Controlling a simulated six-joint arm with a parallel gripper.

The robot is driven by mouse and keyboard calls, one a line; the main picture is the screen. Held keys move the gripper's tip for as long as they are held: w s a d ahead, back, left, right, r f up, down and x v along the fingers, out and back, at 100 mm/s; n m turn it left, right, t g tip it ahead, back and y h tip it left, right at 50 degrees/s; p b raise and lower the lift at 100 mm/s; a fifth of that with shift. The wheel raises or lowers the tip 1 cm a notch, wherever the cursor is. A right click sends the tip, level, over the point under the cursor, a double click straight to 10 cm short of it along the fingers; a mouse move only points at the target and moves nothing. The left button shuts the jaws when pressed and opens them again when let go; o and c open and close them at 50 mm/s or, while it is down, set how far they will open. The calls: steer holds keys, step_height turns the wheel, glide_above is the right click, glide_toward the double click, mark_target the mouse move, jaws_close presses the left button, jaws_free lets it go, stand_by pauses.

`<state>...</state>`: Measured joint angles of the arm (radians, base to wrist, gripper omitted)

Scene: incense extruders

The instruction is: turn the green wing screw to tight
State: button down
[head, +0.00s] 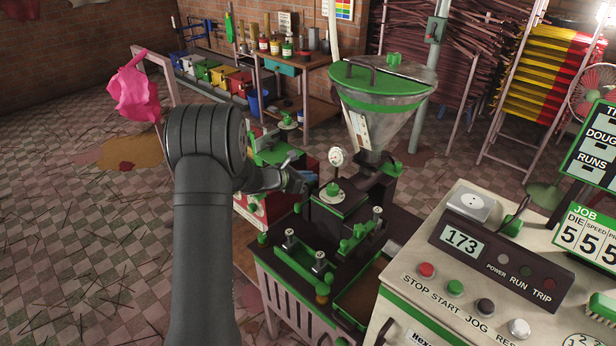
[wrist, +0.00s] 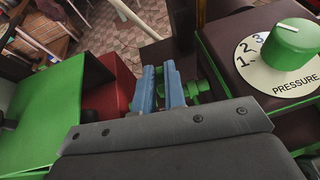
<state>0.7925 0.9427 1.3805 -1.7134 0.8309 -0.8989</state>
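My gripper (head: 311,182) is beside the pressure dial in the head view, left of the hopper's lower end. In the wrist view its two blue fingers (wrist: 160,70) stand upright with a narrow gap between them, and I see nothing clearly held. A green screw-like part (wrist: 193,88) shows just right of the right finger, partly hidden by it. It looks like the wing screw, but its wings and angle cannot be made out. I cannot tell whether a finger touches it. The head view does not show it clearly behind my gripper.
The green pressure knob (wrist: 292,38) on its numbered dial stands close on the right; the head view shows it too (head: 333,188). A green panel (wrist: 45,110) is on the left. The hopper (head: 385,115) rises behind, and the control console (head: 480,260) is at the right.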

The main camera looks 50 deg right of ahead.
steer(key=shift+w+m+g, duration=0.1)
steer(key=shift+m+g, duration=0.6)
steer(key=shift+g, duration=0.2)
steer(key=c, duration=1.5)
jaws_free()
steer(key=v, duration=1.7)
steer(key=shift+r, duration=0.2)
